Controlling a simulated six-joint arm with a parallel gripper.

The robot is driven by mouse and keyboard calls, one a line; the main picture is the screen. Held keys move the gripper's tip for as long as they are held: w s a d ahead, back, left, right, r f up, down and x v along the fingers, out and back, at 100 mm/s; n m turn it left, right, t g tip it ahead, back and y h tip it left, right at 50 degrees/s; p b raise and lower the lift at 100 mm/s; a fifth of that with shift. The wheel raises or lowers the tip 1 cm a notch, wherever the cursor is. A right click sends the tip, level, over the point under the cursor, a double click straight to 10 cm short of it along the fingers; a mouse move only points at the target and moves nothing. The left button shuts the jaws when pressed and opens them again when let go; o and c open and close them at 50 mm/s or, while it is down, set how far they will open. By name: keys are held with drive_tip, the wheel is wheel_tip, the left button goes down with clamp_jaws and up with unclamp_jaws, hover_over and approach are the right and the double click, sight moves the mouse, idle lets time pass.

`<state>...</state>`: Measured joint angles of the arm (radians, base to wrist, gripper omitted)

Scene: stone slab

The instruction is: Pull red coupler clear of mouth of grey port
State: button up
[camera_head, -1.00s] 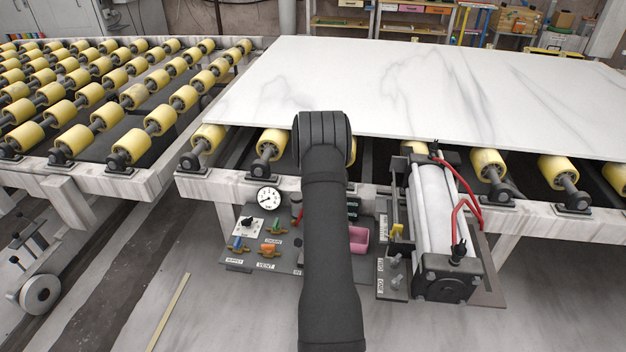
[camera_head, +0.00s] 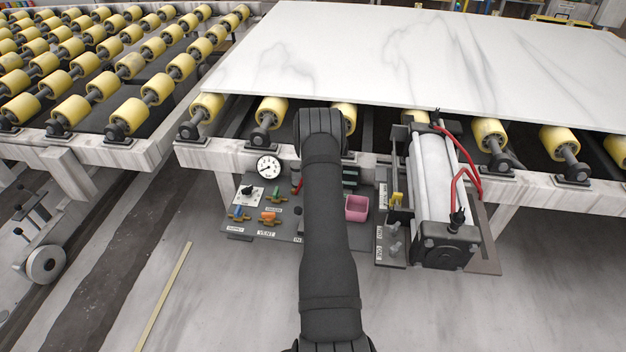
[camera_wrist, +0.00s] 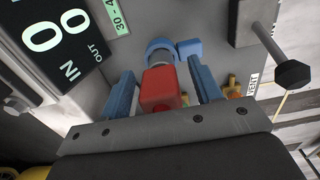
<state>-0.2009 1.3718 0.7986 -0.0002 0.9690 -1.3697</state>
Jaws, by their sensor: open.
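In the wrist view the red coupler (camera_wrist: 160,90) is a blocky red piece. It is in line with a short grey cylinder (camera_wrist: 160,60), which looks like the port, with a blue collar (camera_wrist: 158,46) behind it. The coupler appears to meet the grey cylinder; the exact joint is unclear. My gripper (camera_wrist: 161,74) is open, with one blue finger on each side of the coupler and visible gaps between. In the head view my own arm hides the gripper, the port and most or all of the coupler.
A black IN/OUT display (camera_wrist: 62,38) and a hex-ended rod (camera_wrist: 292,73) flank the fingers. In the head view a gauge (camera_head: 268,167), coloured valves, a pink bin (camera_head: 356,208) and a white cylinder (camera_head: 433,180) surround my arm. A stone slab (camera_head: 400,55) lies on rollers behind.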

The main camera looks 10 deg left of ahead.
drive_tip(key=shift+c, duration=0.5)
drive_tip(key=c, duration=1)
drive_tip(key=shift+r, duration=0.1)
drive_tip(key=shift+c, duration=0.2)
drive_tip(key=shift+r, duration=0.1)
drive_tip(key=shift+r, duration=1.95)
drive_tip(key=shift+r, duration=3)
drive_tip(key=shift+d, duration=0.1)
